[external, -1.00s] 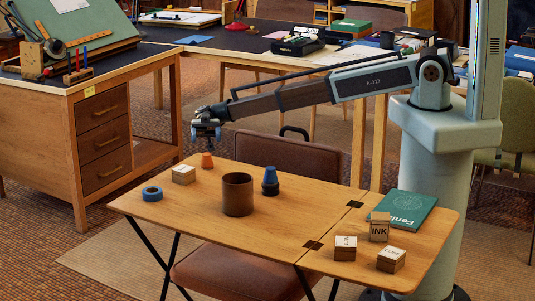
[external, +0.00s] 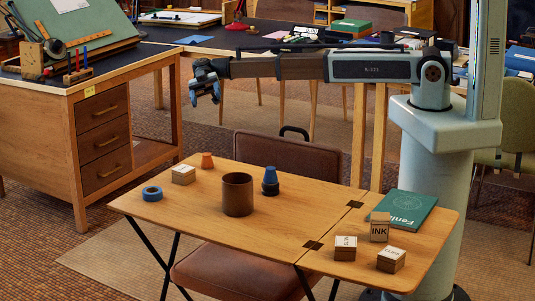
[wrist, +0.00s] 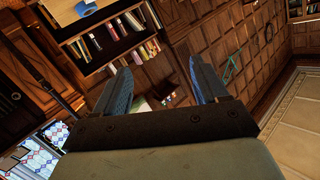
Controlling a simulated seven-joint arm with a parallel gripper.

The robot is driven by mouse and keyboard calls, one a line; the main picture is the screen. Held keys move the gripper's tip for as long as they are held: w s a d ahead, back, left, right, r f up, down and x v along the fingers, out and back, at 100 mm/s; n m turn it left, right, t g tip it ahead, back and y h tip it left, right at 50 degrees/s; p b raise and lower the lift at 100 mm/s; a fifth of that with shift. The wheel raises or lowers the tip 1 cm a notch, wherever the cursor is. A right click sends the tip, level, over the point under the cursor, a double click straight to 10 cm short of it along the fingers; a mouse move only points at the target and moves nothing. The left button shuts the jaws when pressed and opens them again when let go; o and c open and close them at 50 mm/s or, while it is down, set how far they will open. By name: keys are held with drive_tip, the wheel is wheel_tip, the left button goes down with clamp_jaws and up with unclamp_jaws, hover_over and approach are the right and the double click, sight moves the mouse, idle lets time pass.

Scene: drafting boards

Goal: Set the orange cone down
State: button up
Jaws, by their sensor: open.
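The orange cone (external: 207,160) stands upright on the wooden folding table (external: 150,207), near its far left edge. It is small in the external view and does not show in the wrist view. My gripper (external: 204,97) is open and empty, high above the table's far left side and well clear of the cone. In the wrist view my gripper's two blue-grey fingers (wrist: 163,85) are spread apart with nothing between them.
Labelled boxes (external: 380,227) and a green book (external: 405,210) lie at the right. A chair (external: 285,160) stands behind the table.

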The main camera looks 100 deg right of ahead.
drive_tip(key=s+a+f+m+g+h, duration=0.1)
drive_tip(key=a+f+m+h, duration=0.1)
drive_tip(key=a+m+h, duration=0.45)
drive_tip(key=a+f+m+g+h, duration=0.1)
drive_tip(key=a+f+m+h, duration=0.2)
drive_tip(key=a+m+h, duration=0.4)
wheel_tip(320, 180, up, 6)
drive_tip(key=m+t+h, duration=0.2)
drive_tip(key=m+h, duration=0.4)
drive_tip(key=m, duration=0.5)
approach(207, 154)
drive_tip(key=shift+x, duration=5.3)
